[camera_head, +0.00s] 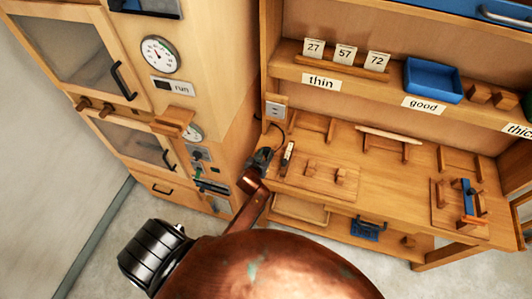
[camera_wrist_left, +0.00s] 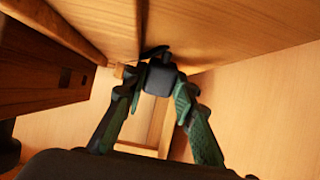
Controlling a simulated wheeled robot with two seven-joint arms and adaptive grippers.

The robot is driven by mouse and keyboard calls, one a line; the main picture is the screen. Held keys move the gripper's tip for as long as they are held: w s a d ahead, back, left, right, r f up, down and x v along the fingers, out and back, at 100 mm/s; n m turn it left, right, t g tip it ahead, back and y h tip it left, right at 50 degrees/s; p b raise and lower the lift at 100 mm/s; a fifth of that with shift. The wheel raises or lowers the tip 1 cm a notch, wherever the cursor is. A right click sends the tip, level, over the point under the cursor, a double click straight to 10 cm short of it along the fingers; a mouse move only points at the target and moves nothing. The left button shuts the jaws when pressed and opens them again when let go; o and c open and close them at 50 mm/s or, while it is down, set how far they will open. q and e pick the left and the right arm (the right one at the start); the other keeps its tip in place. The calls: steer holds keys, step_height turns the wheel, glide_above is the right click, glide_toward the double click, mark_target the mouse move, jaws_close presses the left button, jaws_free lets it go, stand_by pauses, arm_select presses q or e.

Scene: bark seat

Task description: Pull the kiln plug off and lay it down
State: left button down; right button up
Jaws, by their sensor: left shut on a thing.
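My left gripper (camera_head: 264,155) is at the left end of the wooden bench, close to the side of the tall wooden cabinet. In the left wrist view its two green-padded fingers (camera_wrist_left: 160,88) are closed on a dark, blocky plug (camera_wrist_left: 159,76). A black cord runs up from the gripper area in the head view, and a short dark piece shows beyond the plug in the wrist view. The wall socket (camera_head: 276,110) shows above the gripper with its face uncovered. The fingers and arm hide most of the plug in the head view. My right gripper is not in view.
A slim upright holder (camera_head: 287,158) stands just right of the gripper. The bench (camera_head: 375,185) carries wooden racks and a pale rod (camera_head: 390,134). A blue tray (camera_head: 433,80) sits on the shelf above. The cabinet (camera_head: 215,70) with dials stands close left.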

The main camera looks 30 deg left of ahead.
arm_select(q)
steer(key=shift+r, duration=0.1)
steer(key=c, duration=1.5)
jaws_free()
steer(key=v, duration=1.2)
steer(key=shift+a, duration=0.1)
